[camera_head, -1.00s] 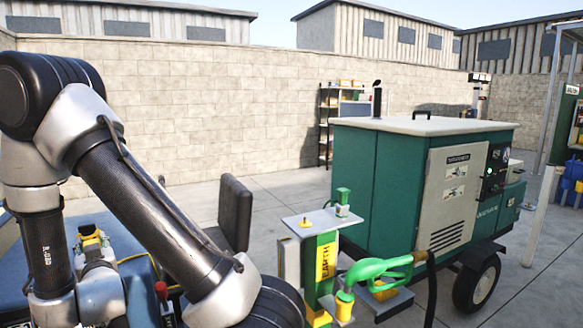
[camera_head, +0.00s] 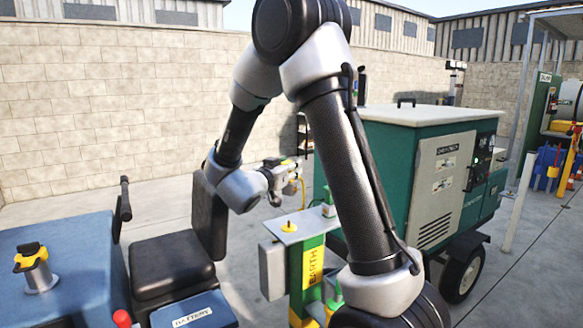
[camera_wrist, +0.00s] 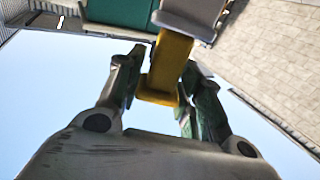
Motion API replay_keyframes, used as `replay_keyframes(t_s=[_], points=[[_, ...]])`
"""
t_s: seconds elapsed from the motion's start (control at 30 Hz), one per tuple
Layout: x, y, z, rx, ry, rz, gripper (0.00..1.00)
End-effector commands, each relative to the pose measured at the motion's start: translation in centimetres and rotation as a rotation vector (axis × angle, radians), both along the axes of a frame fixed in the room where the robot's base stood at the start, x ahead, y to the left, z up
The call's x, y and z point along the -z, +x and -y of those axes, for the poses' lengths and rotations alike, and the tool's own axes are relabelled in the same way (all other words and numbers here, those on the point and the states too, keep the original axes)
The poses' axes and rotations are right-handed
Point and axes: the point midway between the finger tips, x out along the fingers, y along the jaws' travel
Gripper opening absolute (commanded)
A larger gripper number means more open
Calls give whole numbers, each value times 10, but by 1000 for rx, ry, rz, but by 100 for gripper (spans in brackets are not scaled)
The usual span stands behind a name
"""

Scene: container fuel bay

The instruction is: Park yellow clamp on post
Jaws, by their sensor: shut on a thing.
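My gripper (camera_head: 284,176) is in the air behind and above the green earth stand in the head view. It is shut on the yellow clamp, a yellow block (camera_wrist: 166,72) between its two fingers in the wrist view. A grey piece adjoins the block's far end there. In the head view only small yellow parts show at the gripper. Another post, silver with a yellow and black top (camera_head: 33,259), stands on the blue vehicle. I cannot tell which post is meant.
The blue vehicle (camera_head: 55,285) with a black seat (camera_head: 170,262) is at the left. A green generator cart (camera_head: 400,160) stands at the right, partly hidden by my arm. A block wall (camera_head: 100,115) closes the back. Open concrete lies between wall and stand.

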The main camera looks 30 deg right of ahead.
Motion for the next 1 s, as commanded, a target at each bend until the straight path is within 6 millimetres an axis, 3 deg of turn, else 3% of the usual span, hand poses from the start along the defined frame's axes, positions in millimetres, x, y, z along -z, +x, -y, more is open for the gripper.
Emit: replay_keyframes(t_s=[0.6, 1.0], points=[[64, -1, 1, 6, -2, -3, 6], [76, -1, 1, 6, -2, 1, 6]])
